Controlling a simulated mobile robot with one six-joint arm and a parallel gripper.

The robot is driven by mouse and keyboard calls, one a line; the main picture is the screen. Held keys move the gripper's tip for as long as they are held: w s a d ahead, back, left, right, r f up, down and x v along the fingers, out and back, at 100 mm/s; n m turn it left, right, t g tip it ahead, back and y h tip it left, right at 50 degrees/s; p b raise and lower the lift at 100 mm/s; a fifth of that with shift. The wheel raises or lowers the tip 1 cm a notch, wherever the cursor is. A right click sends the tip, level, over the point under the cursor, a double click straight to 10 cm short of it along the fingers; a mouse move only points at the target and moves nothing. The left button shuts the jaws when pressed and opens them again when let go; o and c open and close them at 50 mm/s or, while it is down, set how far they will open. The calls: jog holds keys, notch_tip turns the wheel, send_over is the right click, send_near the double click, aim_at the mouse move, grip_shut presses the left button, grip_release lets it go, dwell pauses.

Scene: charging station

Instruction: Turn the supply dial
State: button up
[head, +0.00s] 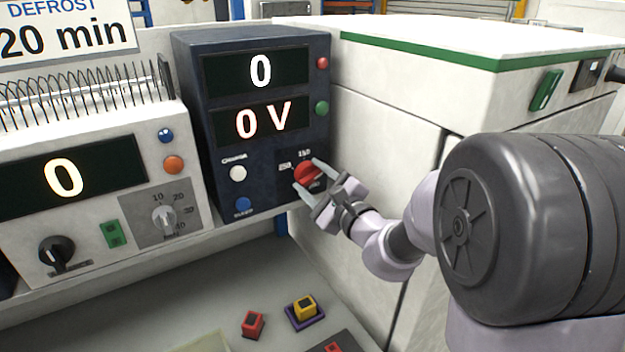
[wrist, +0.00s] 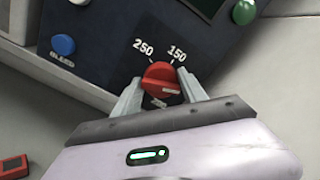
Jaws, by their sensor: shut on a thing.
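The supply dial is a red round knob (head: 306,174) on the lower right of the dark blue supply unit (head: 190,120). In the wrist view the red dial (wrist: 160,79) has a pale pointer line, with the marks 250 and 150 above it and another mark partly hidden below. My gripper (head: 309,178) reaches it from the right, with one finger on each side. It is shut on the dial, and the fingers also show in the wrist view (wrist: 160,92). The supply's two displays (head: 262,96) read 0 and 0 V.
The supply has white, blue, red and green buttons. A white unit (head: 20,222) with a black knob and a grey dial stands at left. A red block (head: 253,324) and a yellow block (head: 305,307) on a purple base sit on the surface below. A white cabinet (head: 385,120) stands close at right.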

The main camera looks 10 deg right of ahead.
jog(key=shift+r, duration=0.15)
jog(key=o, duration=1.4)
jog(key=shift+c, duration=0.2)
jog(key=b+v, duration=0.7)
jog(key=v, duration=1)
jog(key=shift+s+b, duration=0.15)
jog(key=shift+b, duration=0.2)
